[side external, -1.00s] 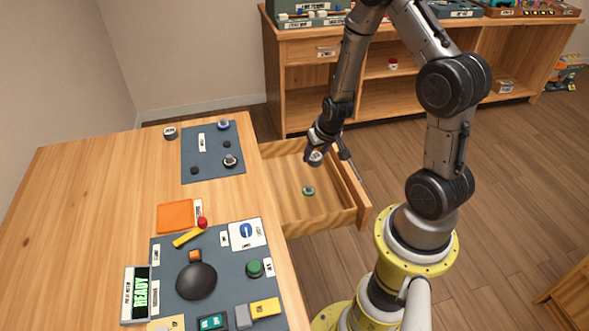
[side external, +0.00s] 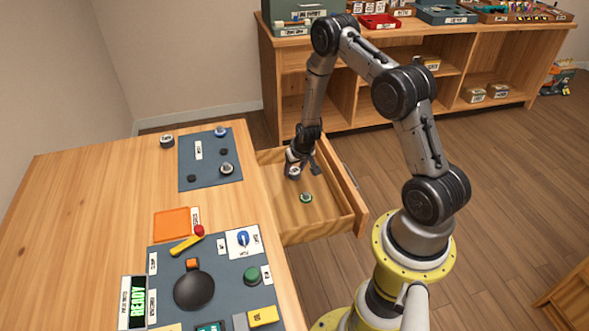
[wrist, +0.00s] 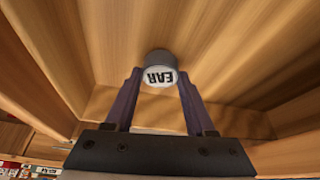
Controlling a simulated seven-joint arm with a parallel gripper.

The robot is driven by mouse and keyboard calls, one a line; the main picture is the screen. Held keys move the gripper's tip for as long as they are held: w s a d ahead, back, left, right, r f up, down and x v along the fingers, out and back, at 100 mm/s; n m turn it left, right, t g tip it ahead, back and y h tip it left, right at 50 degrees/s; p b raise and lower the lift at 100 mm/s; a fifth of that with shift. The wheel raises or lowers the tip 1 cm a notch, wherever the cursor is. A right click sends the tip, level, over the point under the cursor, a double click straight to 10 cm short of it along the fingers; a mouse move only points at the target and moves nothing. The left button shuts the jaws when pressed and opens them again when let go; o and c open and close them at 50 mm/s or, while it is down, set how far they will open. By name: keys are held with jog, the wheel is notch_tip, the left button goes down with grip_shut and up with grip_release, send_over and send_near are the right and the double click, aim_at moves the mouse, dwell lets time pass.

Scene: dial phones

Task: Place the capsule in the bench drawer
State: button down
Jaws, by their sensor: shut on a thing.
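A short grey cylindrical capsule (wrist: 160,66) with a white face marked "EAR" is between my gripper's fingers in the wrist view. My gripper (side external: 294,170) is shut on it and points down inside the open bench drawer. In the side view the capsule (side external: 294,173) shows as a small pale disc at the fingertips, toward the drawer's far left part. I cannot tell whether it touches the drawer floor. The wooden drawer (side external: 325,212) is pulled out from the bench's right side. In the wrist view my gripper (wrist: 160,78) has wood close around it.
A small green-rimmed round part (side external: 306,197) lies on the drawer floor, nearer than my gripper. The drawer's front panel (side external: 345,190) rises to the right. A blue-grey mat (side external: 205,175) with several small parts lies on the bench (side external: 90,210). A wooden shelf unit stands behind.

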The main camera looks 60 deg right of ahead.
jog(key=shift+f, duration=0.15)
jog(key=shift+f, duration=0.15)
jog(key=shift+c, duration=1.2)
grip_release()
